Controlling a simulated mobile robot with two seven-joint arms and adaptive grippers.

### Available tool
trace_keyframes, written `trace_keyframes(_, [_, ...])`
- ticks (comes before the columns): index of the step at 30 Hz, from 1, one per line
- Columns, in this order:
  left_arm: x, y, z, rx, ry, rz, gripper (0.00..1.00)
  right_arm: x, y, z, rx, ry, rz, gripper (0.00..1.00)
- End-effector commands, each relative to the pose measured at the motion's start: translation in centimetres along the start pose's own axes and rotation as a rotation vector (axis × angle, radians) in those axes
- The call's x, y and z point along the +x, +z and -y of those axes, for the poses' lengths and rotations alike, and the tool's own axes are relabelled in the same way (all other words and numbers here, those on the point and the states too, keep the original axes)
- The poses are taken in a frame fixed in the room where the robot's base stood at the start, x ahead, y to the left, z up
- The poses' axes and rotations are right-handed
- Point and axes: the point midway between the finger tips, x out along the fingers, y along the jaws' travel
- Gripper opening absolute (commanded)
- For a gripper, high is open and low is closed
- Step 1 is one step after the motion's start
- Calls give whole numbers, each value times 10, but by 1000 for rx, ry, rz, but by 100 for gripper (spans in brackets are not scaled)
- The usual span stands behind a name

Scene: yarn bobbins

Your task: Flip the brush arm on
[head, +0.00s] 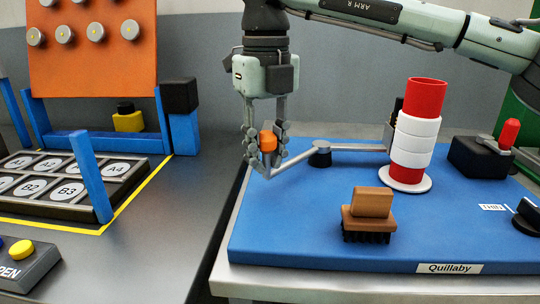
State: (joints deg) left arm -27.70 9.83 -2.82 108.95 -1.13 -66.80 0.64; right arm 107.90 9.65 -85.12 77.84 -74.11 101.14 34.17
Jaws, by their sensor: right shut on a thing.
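My right gripper (266,152) points down over the left edge of the blue board, with its fingers closed around an orange knob (268,140). A thin grey arm (355,147) runs from near the knob, past a black pivot post (320,156), towards a red-and-white bobbin (418,130). The lower end of the knob and its joint with the arm are partly hidden by the fingers. My left gripper is out of view.
A brown brush with black bristles (368,214) stands on the blue board (300,235) in front. A black box with a red lever (484,155) is at right. At left are an orange pegboard (85,75), a labelled tray (62,203) and a button box (28,265).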

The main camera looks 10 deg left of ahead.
Motion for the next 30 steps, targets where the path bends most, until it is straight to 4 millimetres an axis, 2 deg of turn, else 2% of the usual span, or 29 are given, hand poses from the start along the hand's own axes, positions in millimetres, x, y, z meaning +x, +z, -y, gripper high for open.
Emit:
trace_keyframes(6, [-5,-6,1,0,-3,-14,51,-1,2,0,43,0,3,0])
trace_keyframes(24, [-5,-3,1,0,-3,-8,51,-2,4,0,64,1,9,0])
trace_keyframes(25, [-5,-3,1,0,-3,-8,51,-2,4,0,63,1,9,28])
trace_keyframes(30, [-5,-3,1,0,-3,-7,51,-2,4,0,62,1,6,49])
